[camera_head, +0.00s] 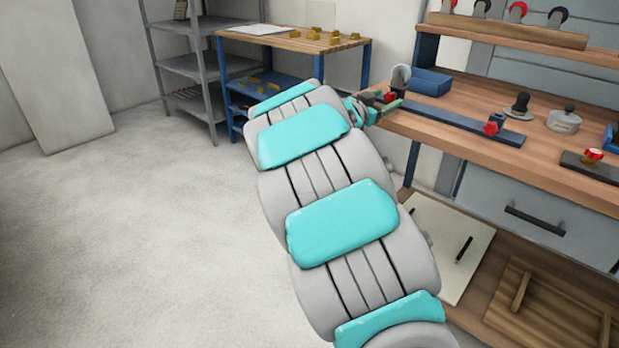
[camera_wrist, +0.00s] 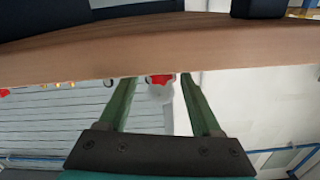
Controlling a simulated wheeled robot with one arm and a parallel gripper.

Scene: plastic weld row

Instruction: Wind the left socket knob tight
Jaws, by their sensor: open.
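The left red socket knob (camera_head: 389,97) is at the left end of a long dark blue bar on the workbench, with a grey round piece (camera_head: 401,74) just behind it. My gripper (camera_head: 384,101) is at this end of the bench, its green fingers open beside the knob. In the wrist view the red knob (camera_wrist: 160,78) shows between the fingertips of my gripper (camera_wrist: 158,80), with a pale grey round piece (camera_wrist: 160,93) next to it. A gap shows on both sides of the knob; contact is not visible. A second red knob (camera_head: 493,125) is at the bar's right end.
The wooden bench edge (camera_wrist: 90,62) crosses the wrist view close to the fingertips. A blue bin (camera_head: 430,82) stands behind the bar. A dark-handled piece (camera_head: 518,104), a grey round weight (camera_head: 565,120) and another red knob (camera_head: 593,154) are farther right. The floor at left is clear.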

